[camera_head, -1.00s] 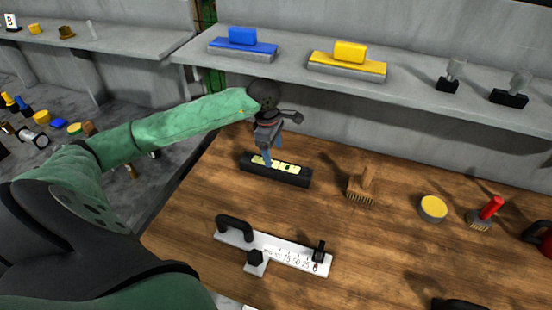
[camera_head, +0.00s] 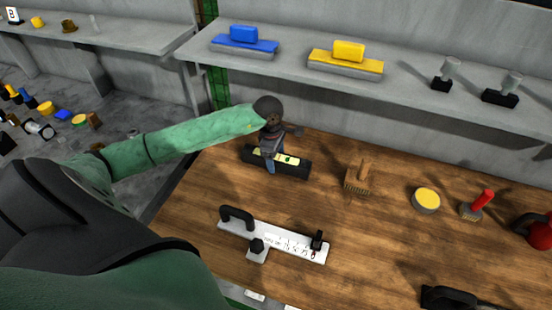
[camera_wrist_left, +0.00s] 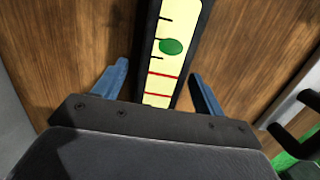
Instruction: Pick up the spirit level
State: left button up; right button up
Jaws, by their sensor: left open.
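The spirit level is a black bar with a pale yellow scale window and a green bubble. In the head view the spirit level (camera_head: 297,167) lies on the wooden table near its back left. My left gripper (camera_head: 270,165) is over the left part of the level, pointing down. In the left wrist view the level (camera_wrist_left: 168,45) runs between the two blue fingers of the left gripper (camera_wrist_left: 158,90), one on each side, with gaps visible. The left gripper is open. The underside of the level is hidden. My right gripper does not show.
A white measuring tool with black handles (camera_head: 285,241) lies in front on the table. A brush (camera_head: 360,180), a yellow-topped tin (camera_head: 426,199) and a red-handled brush (camera_head: 477,206) stand to the right. A shelf (camera_head: 300,70) runs behind, above the table.

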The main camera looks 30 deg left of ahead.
pick_arm(q)
jog(key=shift+f, duration=0.15)
jog(key=shift+c, duration=0.4)
jog(key=c, duration=1.4)
grip_shut()
jog(key=shift+r, duration=0.2)
